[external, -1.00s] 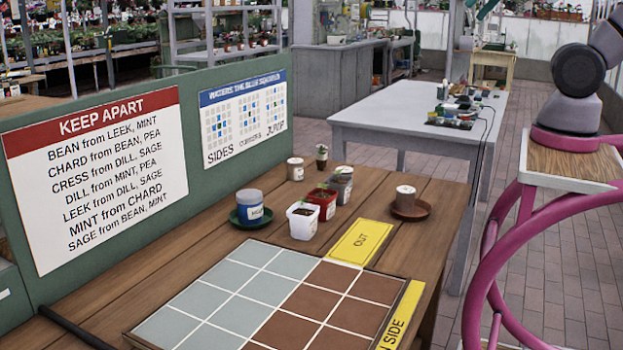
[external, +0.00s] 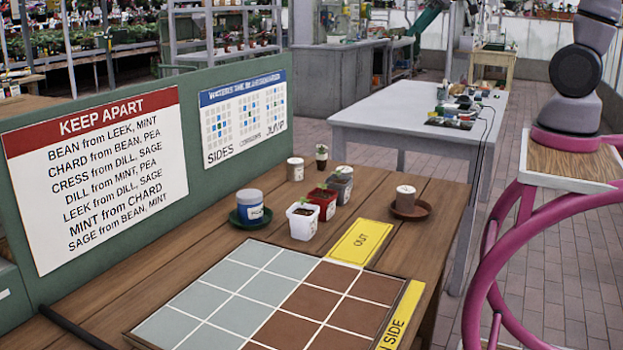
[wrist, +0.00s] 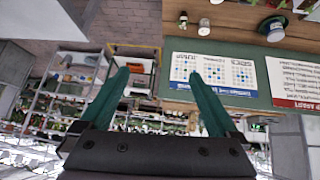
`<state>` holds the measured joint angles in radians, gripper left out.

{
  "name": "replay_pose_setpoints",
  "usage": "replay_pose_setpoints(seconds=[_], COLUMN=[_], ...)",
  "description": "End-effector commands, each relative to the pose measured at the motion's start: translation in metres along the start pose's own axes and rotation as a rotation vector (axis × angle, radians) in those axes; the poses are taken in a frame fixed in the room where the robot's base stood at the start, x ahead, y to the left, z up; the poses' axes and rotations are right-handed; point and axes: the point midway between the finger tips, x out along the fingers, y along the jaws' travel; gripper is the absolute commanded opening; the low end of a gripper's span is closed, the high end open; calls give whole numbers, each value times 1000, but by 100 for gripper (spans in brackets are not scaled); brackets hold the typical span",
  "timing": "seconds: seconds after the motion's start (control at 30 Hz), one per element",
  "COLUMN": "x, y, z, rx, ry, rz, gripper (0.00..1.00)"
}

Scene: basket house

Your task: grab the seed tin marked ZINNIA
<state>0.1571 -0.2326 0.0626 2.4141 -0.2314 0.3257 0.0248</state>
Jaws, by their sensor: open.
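No label clearly reading ZINNIA can be made out. In the external view a small tin (external: 296,169) with a pale lid stands at the back of the wooden table. Another small pale-lidded tin (external: 405,197) stands on a brown saucer (external: 424,210). A larger grey-and-blue tin (external: 250,207) sits on a green saucer (external: 235,218). The wrist view shows the back tin (wrist: 204,27) and the blue tin (wrist: 272,30) at its top, upside down. My gripper (wrist: 158,72) is open and empty, its teal fingers apart, well away from the tins.
White (external: 302,222), red (external: 325,206) and grey (external: 341,186) pots stand close together mid-table, with a small plant pot (external: 321,157) behind. A grid board (external: 280,300) covers the front. A green sign panel (external: 200,130) borders the left. A yellow OUT card (external: 361,241) lies flat.

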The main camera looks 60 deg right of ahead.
Motion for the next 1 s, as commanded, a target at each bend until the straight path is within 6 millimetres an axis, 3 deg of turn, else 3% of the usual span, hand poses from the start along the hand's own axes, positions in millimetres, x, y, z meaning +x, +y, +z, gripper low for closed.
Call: replay_pose_setpoints(seconds=[0.03,0.27,0.43,0.6,0.8,1.0], x=[28,136,212,276,326,341], y=[6,13,3,-19,-56,-90], z=[-3,-9,10,48,106,153], rx=[-49,-281,-421,-512,-548,-522], ry=[-5,45,94,166,289,424], rz=[7,-42,-154,-313,-533,-708], gripper=[96,96,96,96,96,96])
